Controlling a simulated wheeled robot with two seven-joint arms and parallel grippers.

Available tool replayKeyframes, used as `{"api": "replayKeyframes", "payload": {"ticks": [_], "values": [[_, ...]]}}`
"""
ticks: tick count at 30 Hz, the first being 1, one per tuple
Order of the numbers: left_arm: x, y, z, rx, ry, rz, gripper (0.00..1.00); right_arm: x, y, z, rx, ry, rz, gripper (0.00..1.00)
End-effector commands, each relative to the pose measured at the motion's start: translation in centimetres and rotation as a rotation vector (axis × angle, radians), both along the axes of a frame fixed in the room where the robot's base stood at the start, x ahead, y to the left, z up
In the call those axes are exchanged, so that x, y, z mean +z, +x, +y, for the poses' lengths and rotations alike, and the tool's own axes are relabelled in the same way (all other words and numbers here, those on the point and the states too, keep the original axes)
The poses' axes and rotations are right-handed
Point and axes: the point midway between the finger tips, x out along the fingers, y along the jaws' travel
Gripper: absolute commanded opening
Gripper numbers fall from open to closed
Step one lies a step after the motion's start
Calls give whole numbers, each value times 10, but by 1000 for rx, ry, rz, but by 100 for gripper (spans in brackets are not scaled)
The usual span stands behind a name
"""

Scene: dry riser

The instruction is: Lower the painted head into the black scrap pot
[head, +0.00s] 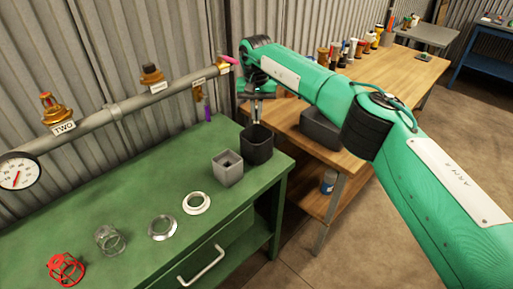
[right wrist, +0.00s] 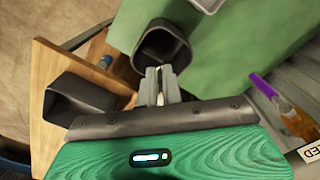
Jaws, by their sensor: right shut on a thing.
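The black scrap pot (head: 257,150) stands on the back right corner of the green bench, with its open top facing up. My right gripper (head: 260,108) points down just above it. In the right wrist view, the pot (right wrist: 150,60) opens just beyond the fingertips of my gripper (right wrist: 162,75). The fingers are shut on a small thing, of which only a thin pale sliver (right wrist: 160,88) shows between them. It is probably the painted head, but its shape and paint are hidden. My left gripper is not in view.
A grey square pot (head: 228,172) stands close left of the black one. Rings, a clear jar and a red cage (head: 66,269) lie along the bench (head: 110,205). A grey pipe (head: 130,103) with fittings runs behind. A wooden table (head: 415,75) with a dark bin (head: 320,130) stands right.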

Motion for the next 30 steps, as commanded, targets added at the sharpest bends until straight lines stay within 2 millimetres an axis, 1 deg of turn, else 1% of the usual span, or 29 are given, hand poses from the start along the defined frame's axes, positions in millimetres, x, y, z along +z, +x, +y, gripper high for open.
{"api": "replayKeyframes", "payload": {"ticks": [20, 30], "values": [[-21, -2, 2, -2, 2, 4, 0, -37, 0, 0, 0, -1, 0, 0], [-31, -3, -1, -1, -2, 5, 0, -54, 0, 0, 0, 0, 0, 0]]}}
